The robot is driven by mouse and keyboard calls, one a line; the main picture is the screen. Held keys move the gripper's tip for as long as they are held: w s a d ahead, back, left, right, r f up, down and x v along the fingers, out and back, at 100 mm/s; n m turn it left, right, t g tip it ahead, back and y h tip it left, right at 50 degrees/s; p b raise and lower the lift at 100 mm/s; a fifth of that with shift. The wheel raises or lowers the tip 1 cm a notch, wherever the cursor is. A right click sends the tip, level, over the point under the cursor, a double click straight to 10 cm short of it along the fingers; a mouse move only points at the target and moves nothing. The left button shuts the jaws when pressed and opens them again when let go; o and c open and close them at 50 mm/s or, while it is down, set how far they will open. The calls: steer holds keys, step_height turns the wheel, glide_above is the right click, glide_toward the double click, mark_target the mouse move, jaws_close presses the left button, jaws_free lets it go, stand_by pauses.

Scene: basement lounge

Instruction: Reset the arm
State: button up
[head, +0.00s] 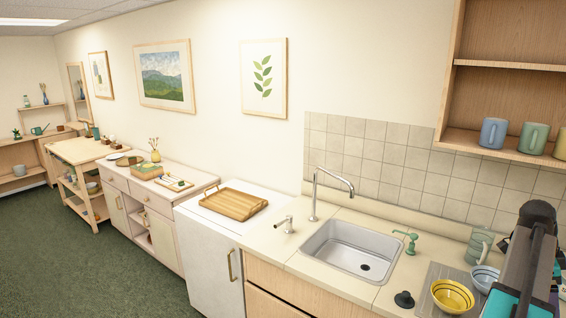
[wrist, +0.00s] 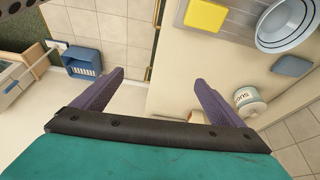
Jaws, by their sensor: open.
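My gripper (wrist: 158,76) shows in the wrist view with its two purple fingers spread wide and nothing between them. Beyond the fingers are a tiled surface and a pale counter strip, with no object touching them. In the head view my arm (head: 528,255) rises at the right edge over the counter end, and its gripper cannot be made out there.
Below my arm, a yellow bowl (head: 452,296) and a blue-white bowl (head: 485,277) stand beside the sink (head: 352,249). A glass mug (head: 480,245) stands behind.

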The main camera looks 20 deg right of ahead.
steer(key=w+a+f+n+t, duration=0.1)
steer(key=w+a+f+n, duration=0.5)
steer(key=w+a+f, duration=0.45)
steer(key=w+a+f+n+t, duration=0.2)
steer(key=w+a+f+n, duration=0.55)
steer(key=w+a, duration=0.65)
steer(key=w+a+f+n+y, duration=0.1)
steer(key=w+a+f+n, duration=0.2)
steer(key=a, duration=0.6)
steer(key=w+a+f+n, duration=0.1)
steer(key=a+f+n, duration=0.3)
steer(key=a, duration=0.5)
steer(key=s+a+f+n+y, duration=0.1)
steer(key=s+a+f+n, duration=0.3)
steer(key=a, duration=0.7)
steer(key=w+a+f+n+y, duration=0.1)
steer(key=a+f+n, duration=0.2)
steer(key=a+f, duration=0.55)
steer(key=s+a+f+g+b, duration=0.1)
steer(key=s+f+g+b, duration=0.4)
steer(key=s+f, duration=2.1)
steer(key=b, duration=0.5)
steer(key=shift+a+f+b, duration=0.15)
steer(key=shift+a+b, duration=0.15)
steer(key=shift+b, duration=0.05)
